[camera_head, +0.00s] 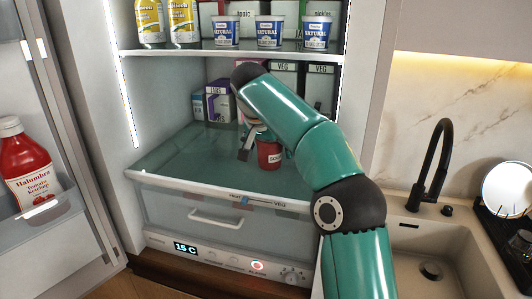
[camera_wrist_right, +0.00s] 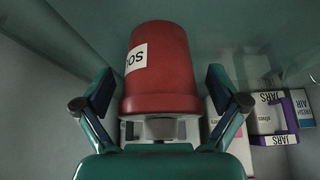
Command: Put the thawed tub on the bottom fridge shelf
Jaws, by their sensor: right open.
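The tub (camera_head: 269,155) is red with a white label and stands upright on the bottom fridge shelf (camera_head: 190,155), the glass one above the drawer. My right gripper (camera_head: 250,142) is at the tub, reaching in from the right. In the right wrist view the tub (camera_wrist_right: 161,75) sits between the two spread fingers of my right gripper (camera_wrist_right: 162,95), with a gap on each side. The gripper is open and not closed on it. My arm hides part of the shelf on the right. My left gripper is not in view.
Small boxes (camera_head: 216,103) stand behind on the same shelf, and tall VEG boxes (camera_head: 320,88) are at the back right. Yogurt tubs (camera_head: 269,31) are on the shelf above. The open door (camera_head: 75,130) holds ketchup (camera_head: 27,165). A sink (camera_head: 430,260) is at right.

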